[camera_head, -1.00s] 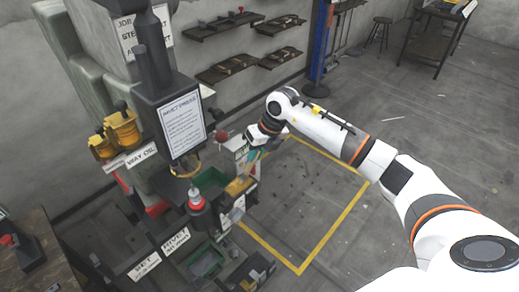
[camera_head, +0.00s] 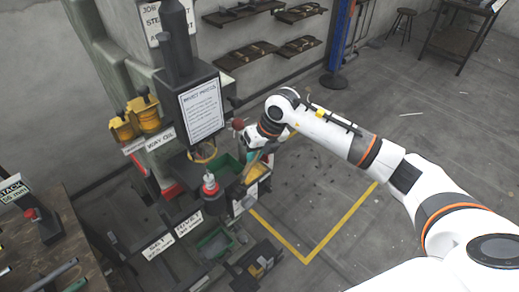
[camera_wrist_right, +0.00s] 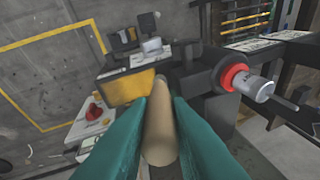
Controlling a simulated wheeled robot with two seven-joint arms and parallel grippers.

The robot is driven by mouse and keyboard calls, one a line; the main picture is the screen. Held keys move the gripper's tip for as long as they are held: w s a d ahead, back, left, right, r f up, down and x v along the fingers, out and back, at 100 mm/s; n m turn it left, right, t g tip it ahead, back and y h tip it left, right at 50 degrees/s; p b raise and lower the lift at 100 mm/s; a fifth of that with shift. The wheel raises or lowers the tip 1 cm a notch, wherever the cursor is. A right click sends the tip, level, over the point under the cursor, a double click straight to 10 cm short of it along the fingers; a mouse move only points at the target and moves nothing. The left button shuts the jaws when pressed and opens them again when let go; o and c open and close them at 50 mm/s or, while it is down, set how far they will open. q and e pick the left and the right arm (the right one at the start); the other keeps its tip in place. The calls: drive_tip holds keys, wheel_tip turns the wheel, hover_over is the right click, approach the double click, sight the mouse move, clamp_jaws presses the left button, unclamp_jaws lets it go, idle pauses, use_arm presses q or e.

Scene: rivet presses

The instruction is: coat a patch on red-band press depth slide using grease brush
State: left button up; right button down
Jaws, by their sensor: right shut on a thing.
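The rivet press with the sign panel (camera_head: 203,110) stands left of centre in the head view. A red band (camera_head: 210,188) circles a metal cylinder at its front; the red band also shows in the wrist view (camera_wrist_right: 230,77). My right gripper (camera_head: 256,160) is beside the press's right side. In the wrist view my right gripper (camera_wrist_right: 160,98) has teal fingers shut on a tan, rounded handle (camera_wrist_right: 159,130), which I take for the grease brush. Its bristles are not clearly visible. I cannot tell which surface is the depth slide. My left gripper is not in view.
A yellow block (camera_wrist_right: 132,88) and a red knob (camera_wrist_right: 94,111) are close to the fingers. A green tray (camera_head: 230,168) sits in the press. Yellow oil cups (camera_head: 145,113) stand on its left. Open floor inside yellow lines (camera_head: 345,220) lies right of the press.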

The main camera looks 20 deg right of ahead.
drive_tip(key=shift+r+p, duration=1.7)
drive_tip(key=shift+r, duration=1.45)
drive_tip(key=shift+r+p, duration=0.4)
drive_tip(key=shift+r, duration=0.15)
drive_tip(key=shift+w+d+r+p, duration=0.15)
drive_tip(key=shift+r+p, duration=0.25)
drive_tip(key=shift+r, duration=0.5)
